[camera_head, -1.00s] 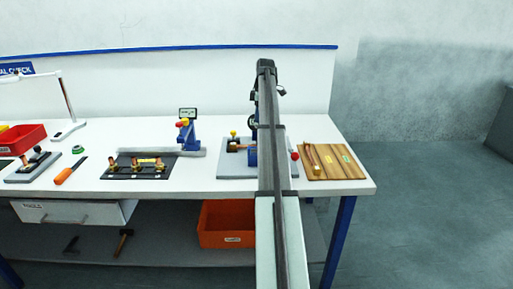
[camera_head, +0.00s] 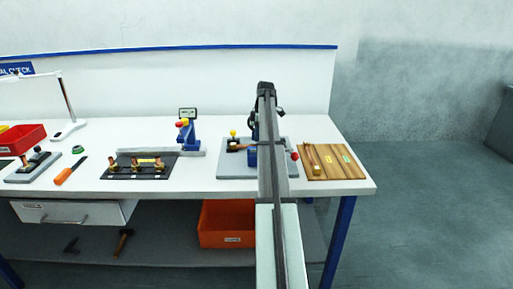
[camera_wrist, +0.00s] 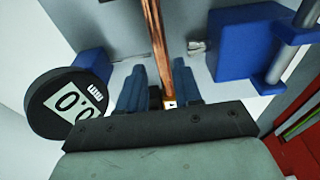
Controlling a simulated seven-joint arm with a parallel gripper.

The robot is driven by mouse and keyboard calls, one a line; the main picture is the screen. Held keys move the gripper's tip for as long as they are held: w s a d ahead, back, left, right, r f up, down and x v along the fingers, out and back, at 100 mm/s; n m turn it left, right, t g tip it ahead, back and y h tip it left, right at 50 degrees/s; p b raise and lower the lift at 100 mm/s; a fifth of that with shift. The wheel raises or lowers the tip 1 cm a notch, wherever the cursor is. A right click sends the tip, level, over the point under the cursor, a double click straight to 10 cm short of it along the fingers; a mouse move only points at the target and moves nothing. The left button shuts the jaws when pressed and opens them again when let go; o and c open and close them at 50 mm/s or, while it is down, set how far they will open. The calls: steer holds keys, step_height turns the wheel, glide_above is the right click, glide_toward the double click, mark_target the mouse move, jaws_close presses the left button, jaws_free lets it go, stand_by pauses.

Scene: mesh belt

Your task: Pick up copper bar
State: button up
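In the wrist view a long copper bar (camera_wrist: 158,45) runs from the top edge down to a small pale tag near my gripper. My gripper (camera_wrist: 160,85) has its two blue-grey fingers apart, with the bar between them and a gap on the bar's left side. In the head view a short copper-brown piece (camera_head: 239,147) shows on the grey plate of the blue fixture, left of my arm. My arm hides my gripper and part of the fixture there.
Blue fixture blocks (camera_wrist: 240,45) with metal rods stand right of the bar, and a round digital gauge (camera_wrist: 68,103) stands left. In the head view a wooden board (camera_head: 345,165) with copper strips lies to the right. A black tray (camera_head: 118,172) with copper parts lies left.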

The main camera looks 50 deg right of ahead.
steer(key=shift+a+f, duration=0.2)
steer(key=shift+f, duration=2.15)
steer(key=shift+c, duration=0.4)
jaws_close()
steer(key=shift+r, duration=0.1)
